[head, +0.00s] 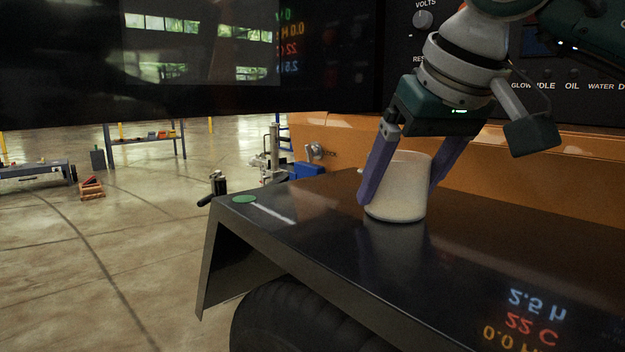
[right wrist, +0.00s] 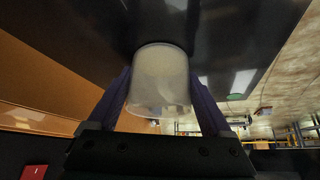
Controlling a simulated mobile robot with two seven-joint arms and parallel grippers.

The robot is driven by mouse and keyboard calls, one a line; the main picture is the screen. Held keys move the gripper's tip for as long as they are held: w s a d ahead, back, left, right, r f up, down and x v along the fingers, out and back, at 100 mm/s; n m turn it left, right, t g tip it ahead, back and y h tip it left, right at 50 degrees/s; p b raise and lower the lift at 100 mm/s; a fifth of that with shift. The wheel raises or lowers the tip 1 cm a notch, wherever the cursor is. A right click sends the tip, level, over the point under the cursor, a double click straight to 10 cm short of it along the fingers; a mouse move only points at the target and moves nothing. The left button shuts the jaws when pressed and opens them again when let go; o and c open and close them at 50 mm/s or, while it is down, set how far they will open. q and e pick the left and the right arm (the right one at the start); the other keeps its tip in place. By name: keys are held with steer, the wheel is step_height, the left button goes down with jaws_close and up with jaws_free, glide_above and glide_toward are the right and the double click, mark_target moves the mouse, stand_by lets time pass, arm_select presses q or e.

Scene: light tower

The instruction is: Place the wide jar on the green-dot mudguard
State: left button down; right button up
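The wide jar (head: 399,190) is a pale, whitish cylinder standing upright at the dark mudguard's surface (head: 330,245), with its reflection just below it. I cannot tell for sure whether its base touches. My right gripper (head: 400,190) has its two purple fingers on opposite sides of the jar, seemingly pressed against it. In the right wrist view the jar (right wrist: 160,82) fills the space between the fingers. The green dot (head: 244,199) lies at the mudguard's far left corner, apart from the jar; it also shows in the right wrist view (right wrist: 236,97). My left gripper is not in view.
An orange body panel (head: 520,185) rises behind the mudguard, under a dark gauge panel (head: 575,70). A dark screen-like panel (head: 330,60) overhangs at upper left. A black tyre (head: 285,320) is below. The mudguard's top between jar and dot looks clear.

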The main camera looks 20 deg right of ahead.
steer(key=shift+o, duration=1.1)
steer(key=shift+r, duration=0.2)
steer(key=p+v, duration=0.8)
steer(key=v, duration=0.4)
